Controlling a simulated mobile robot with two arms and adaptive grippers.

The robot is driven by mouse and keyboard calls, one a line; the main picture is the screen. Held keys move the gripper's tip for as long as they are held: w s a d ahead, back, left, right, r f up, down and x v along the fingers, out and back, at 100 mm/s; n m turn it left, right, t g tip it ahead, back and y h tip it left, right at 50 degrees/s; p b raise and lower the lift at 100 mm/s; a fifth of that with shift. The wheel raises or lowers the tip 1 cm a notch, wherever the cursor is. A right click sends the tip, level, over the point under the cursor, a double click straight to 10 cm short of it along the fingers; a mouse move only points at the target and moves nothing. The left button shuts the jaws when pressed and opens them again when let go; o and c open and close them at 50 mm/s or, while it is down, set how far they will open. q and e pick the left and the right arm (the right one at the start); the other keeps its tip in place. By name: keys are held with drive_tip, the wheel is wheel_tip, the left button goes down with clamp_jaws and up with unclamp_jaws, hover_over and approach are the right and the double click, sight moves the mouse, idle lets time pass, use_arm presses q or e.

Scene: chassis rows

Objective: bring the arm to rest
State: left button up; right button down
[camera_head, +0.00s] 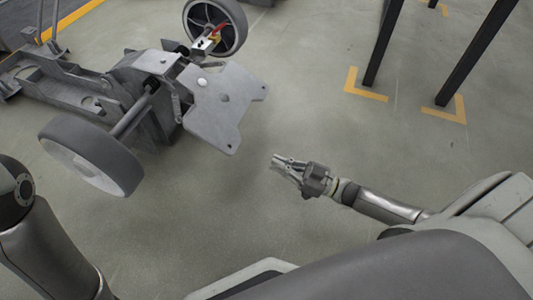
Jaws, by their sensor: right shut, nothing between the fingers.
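My right gripper (276,162) is shut and empty. It hangs over bare floor near the middle of the view, its fingertips pointing left. It is apart from the chassis (222,105), whose flat grey end plate lies up and to the left of it. My right arm reaches in from the lower right. Part of my left arm shows at the lower left, but its gripper is out of the frame.
The grey chassis has one wheel (92,157) at the left and another (215,26) at the top. Two dark posts (385,42) stand at the upper right beside yellow floor marks (366,86). The floor (330,125) between chassis and posts is clear.

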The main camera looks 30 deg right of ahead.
drive_tip(key=shift+s+d, duration=0.15)
drive_tip(key=shift+s, duration=0.05)
idle(0.6)
